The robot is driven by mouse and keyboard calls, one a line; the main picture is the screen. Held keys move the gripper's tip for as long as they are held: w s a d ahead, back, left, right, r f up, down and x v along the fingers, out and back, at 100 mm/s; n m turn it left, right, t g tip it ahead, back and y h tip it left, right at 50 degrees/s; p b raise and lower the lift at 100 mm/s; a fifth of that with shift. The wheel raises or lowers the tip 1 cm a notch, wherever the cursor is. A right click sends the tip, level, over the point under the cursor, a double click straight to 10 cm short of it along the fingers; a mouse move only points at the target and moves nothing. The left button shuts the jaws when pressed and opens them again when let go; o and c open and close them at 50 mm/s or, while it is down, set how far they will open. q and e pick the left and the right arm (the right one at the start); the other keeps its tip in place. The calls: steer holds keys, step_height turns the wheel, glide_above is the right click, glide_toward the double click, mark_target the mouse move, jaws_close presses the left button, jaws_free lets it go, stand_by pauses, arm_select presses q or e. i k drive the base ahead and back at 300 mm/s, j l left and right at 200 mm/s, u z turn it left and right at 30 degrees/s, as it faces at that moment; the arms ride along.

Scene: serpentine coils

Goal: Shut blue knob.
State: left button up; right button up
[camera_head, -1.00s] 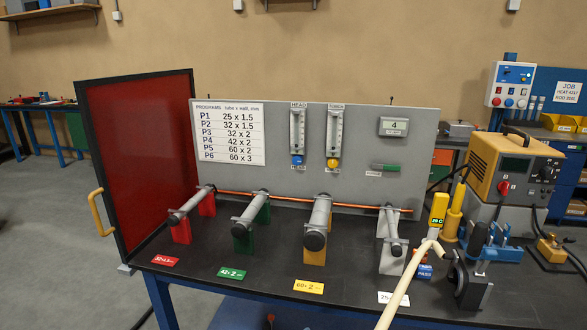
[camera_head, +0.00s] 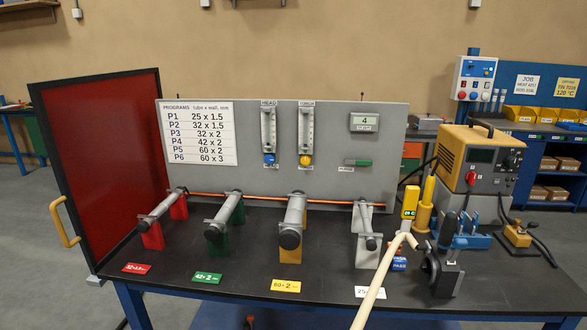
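The blue knob (camera_head: 269,159) sits at the foot of the left flowmeter (camera_head: 269,130), marked HEAD, on the grey upright panel (camera_head: 385,150). A yellow knob (camera_head: 305,160) sits at the foot of the second flowmeter (camera_head: 306,128), to its right. The blue knob is in plain sight with nothing in front of it. How far it is turned is too small to tell. Neither of my grippers shows in the head view.
Grey tubes on red, green, yellow and grey stands (camera_head: 367,250) line the dark bench (camera_head: 230,262) before the panel. A red screen (camera_head: 105,160) stands left.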

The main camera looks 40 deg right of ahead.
mark_target(270, 158)
steer(key=i+z, duration=0.2)
steer(key=z, duration=1.15)
